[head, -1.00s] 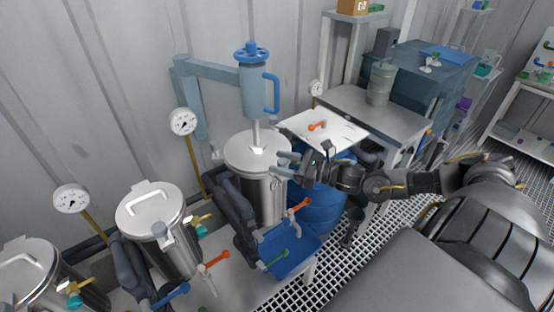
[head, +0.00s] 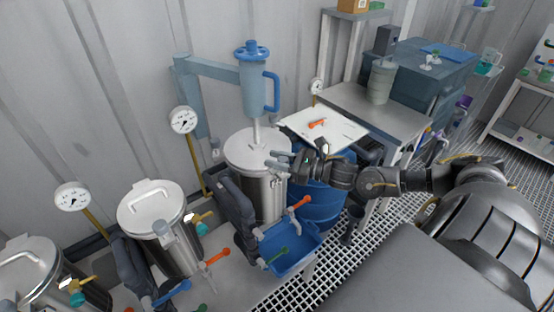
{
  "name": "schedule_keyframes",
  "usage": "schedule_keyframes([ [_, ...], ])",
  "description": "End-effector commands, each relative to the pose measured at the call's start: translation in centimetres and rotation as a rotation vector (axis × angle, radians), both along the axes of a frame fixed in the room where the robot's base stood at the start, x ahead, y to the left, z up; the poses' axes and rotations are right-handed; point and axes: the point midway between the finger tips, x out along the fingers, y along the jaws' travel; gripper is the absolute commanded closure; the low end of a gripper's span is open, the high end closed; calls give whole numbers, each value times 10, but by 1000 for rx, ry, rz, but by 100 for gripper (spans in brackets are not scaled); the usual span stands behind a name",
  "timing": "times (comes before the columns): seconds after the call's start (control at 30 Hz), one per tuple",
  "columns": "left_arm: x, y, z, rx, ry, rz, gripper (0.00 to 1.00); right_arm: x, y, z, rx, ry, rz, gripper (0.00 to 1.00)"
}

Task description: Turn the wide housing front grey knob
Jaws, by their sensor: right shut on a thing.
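The wide steel housing (head: 266,194) stands at centre, with a pale lid and a blue cylinder with a handwheel (head: 254,80) above it. My right gripper (head: 280,159) is at the right side of its upper rim, its grey fingers shut on a small grey knob that the fingers largely hide. How far the knob is turned cannot be seen. My left gripper is not in view.
Two more steel vessels (head: 165,235) with gauges (head: 184,120) stand to the left. A blue tray (head: 290,262) and an orange-handled valve (head: 300,202) are below the gripper. A blue barrel (head: 322,200) stands close behind my right wrist.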

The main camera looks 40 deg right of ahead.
Motion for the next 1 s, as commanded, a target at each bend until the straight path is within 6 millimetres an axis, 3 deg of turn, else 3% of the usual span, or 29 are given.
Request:
schedule_keyframes([
  [0.27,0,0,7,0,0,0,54,0,-1,1,3,2,-86,92],
  [0.57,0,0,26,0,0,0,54,2,-4,3,8,4,-330,92],
  [0.77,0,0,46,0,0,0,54,2,-8,4,10,6,-522,92],
  [1.0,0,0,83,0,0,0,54,2,-11,7,8,9,-751,92],
])
